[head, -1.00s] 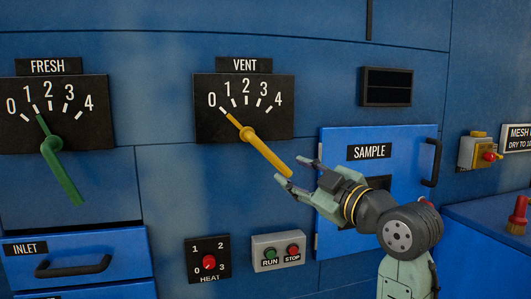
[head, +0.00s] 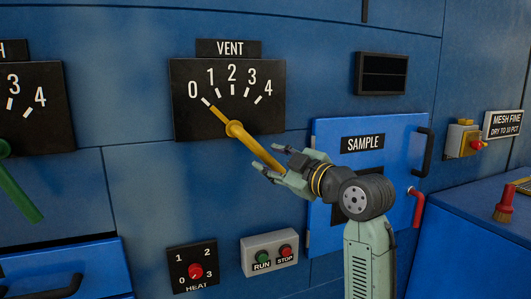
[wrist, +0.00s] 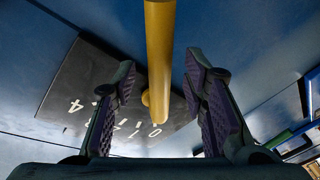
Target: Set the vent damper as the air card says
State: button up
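The vent damper is a yellow lever (head: 245,141) on a black dial plate (head: 186,122) under the VENT label (head: 230,48). Its scale runs 0 to 4, and its thin pointer end lies at the 0 mark. Its thicker handle slopes down to the right. My gripper (head: 265,157) is open at the lower end of the handle. In the wrist view the yellow lever (wrist: 159,50) passes between the two open fingers (wrist: 160,72), with a gap on each side. I see no air card in these frames.
The green fresh lever (head: 20,192) is at the left, its dial (head: 52,130) cut off. Below are the heat knob (head: 196,271) and RUN/STOP box (head: 269,252). The sample door (head: 405,135) is behind my arm. A MESH FINE sign (head: 502,124) and red-handled brush (head: 505,203) are at right.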

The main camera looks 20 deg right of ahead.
jog(key=shift+x, duration=1.4)
jog(key=shift+c, duration=0.4)
grip_shut()
